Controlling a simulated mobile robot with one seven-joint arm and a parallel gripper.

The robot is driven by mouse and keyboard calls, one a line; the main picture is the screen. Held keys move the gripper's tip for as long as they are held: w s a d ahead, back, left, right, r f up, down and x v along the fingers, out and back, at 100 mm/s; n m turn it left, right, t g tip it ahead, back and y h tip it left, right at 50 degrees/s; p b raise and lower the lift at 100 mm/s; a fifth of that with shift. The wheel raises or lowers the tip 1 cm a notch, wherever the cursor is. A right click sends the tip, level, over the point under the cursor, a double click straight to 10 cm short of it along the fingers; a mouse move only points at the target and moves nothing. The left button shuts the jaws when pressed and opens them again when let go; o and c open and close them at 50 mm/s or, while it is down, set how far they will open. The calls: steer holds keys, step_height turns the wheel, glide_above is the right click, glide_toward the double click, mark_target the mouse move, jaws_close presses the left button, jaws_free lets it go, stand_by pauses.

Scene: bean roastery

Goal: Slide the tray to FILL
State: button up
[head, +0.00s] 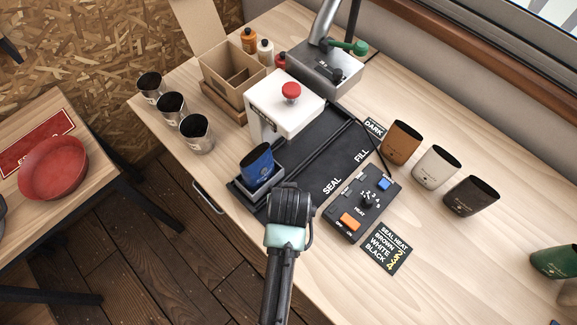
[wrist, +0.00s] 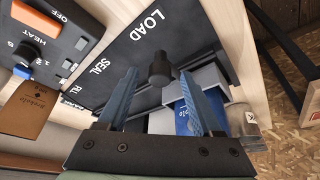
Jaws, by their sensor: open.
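The grey tray (head: 272,181) stands at the near-left end of the black track, with a blue pouch (head: 256,163) upright in it. In the wrist view the tray (wrist: 210,76) and the pouch (wrist: 187,117) lie beyond my right finger, beside the LOAD label (wrist: 147,36). A black knob (wrist: 160,66) joined to the tray shows between my fingertips; I cannot tell if they reach around it. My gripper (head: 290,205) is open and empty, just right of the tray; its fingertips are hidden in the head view. The FILL label (head: 362,156) is at the track's far right end.
A white sealer (head: 270,105) with a red button spans the track's left side. The heat control box (head: 362,203) lies right of the track. Brown, white and black pouches (head: 436,166) stand farther right. Metal cups (head: 197,133) and a cardboard box (head: 228,75) stand left.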

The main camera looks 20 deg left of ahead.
steer(key=shift+w+f, duration=0.1)
steer(key=shift+f, duration=0.05)
jaws_close()
stand_by(0.4)
stand_by(1.0)
